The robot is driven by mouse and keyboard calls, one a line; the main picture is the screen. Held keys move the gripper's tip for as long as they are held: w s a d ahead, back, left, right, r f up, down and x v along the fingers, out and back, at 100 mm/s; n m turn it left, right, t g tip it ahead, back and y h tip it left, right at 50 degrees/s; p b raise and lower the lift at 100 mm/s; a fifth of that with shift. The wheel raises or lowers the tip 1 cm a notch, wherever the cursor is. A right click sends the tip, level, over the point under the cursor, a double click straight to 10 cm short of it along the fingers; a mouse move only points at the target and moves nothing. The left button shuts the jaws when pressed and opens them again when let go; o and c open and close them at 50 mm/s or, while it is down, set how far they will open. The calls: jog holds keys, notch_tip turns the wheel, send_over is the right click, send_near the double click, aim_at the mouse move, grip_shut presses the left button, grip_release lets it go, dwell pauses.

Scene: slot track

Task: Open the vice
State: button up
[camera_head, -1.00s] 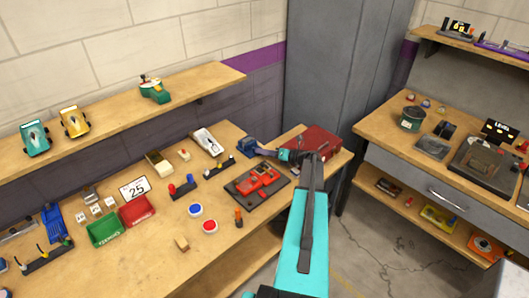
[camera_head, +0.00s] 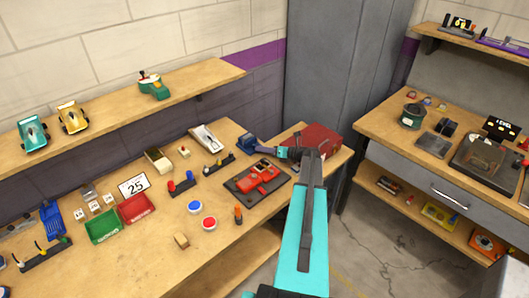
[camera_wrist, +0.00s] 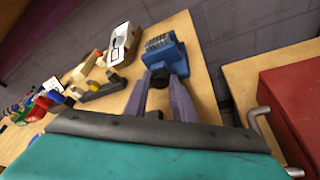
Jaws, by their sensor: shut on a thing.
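The blue vice (camera_head: 248,142) stands on the wooden bench near its far right end. In the wrist view the vice (camera_wrist: 164,50) is straight ahead, with ridged blue jaws on top and a dark round part at its near end. My gripper (camera_head: 275,152) reaches in from the right at the vice's near end. In the wrist view my gripper's (camera_wrist: 162,88) two purple-grey fingers are on either side of that dark part and shut on it. The fingertips partly hide the contact. I cannot tell how wide the vice's jaws stand.
A red toolbox (camera_head: 322,138) with a metal handle (camera_wrist: 258,122) stands close to the right of my gripper. A red car (camera_head: 258,179) on a dark board lies in front of the vice. A block with pegs (camera_head: 219,164) and a framed picture (camera_head: 205,138) are to its left.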

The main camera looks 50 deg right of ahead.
jog(key=n+b, duration=0.1)
jog(key=b, duration=0.1)
jog(key=n+h+b, duration=0.1)
jog(key=shift+a+f+b, duration=0.1)
jog(key=shift+a+b, duration=0.2)
jog(key=shift+b, duration=0.05)
jog(key=shift+n+g+h+b, duration=0.3)
jog(key=shift+n+h+b, duration=0.75)
jog(key=shift+b, duration=0.3)
jog(key=shift+r, duration=0.2)
jog(key=o, duration=0.8)
jog(key=b+v, duration=0.3)
jog(key=v, duration=1)
jog(key=shift+s+r, duration=0.25)
jog(key=shift+s, duration=0.1)
